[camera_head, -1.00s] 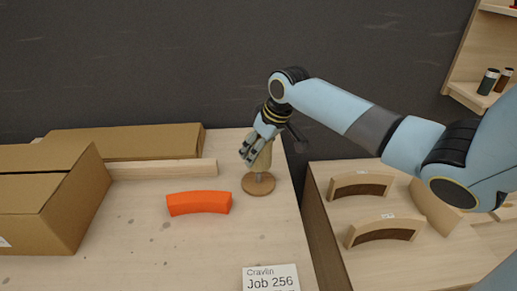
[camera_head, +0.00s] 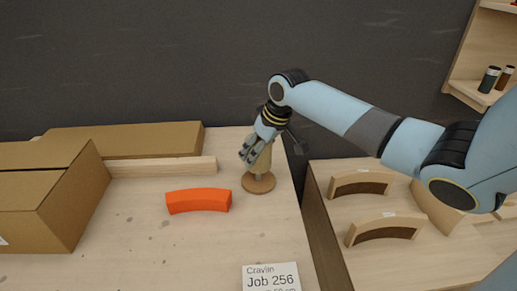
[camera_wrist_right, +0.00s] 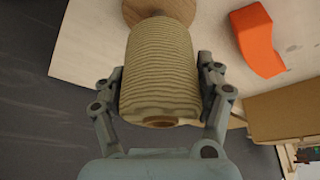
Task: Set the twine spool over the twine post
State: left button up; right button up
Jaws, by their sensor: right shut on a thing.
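The twine spool (camera_wrist_right: 160,75) is tan, ribbed and slightly tapered; it also shows in the head view (camera_head: 262,160), partly hidden by my right gripper. My right gripper (camera_head: 247,156) is shut on the spool, with one finger on each side of it in the wrist view (camera_wrist_right: 162,85). The twine post has a round brown wooden base (camera_head: 258,184) on the table, with a short grey shaft showing between base and spool. The spool is in line above the base, with a small gap. Whether the post top is inside the spool is hidden. My left gripper is not in view.
An orange curved block (camera_head: 198,201) lies left of the post. Cardboard boxes (camera_head: 125,142) and a wooden strip (camera_head: 165,168) are at the back left. A job card (camera_head: 270,278) lies at the front. Curved wooden forms (camera_head: 384,228) stand right of the table edge.

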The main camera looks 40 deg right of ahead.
aim_at(269, 144)
jog(key=shift+f+b, duration=1.05)
jog(key=shift+f, duration=1.15)
dwell(0.5)
jog(key=o, duration=1.4)
jog(key=shift+r, duration=0.1)
jog(key=v, duration=1.1)
jog(key=shift+s+r, duration=0.15)
jog(key=shift+r, duration=0.25)
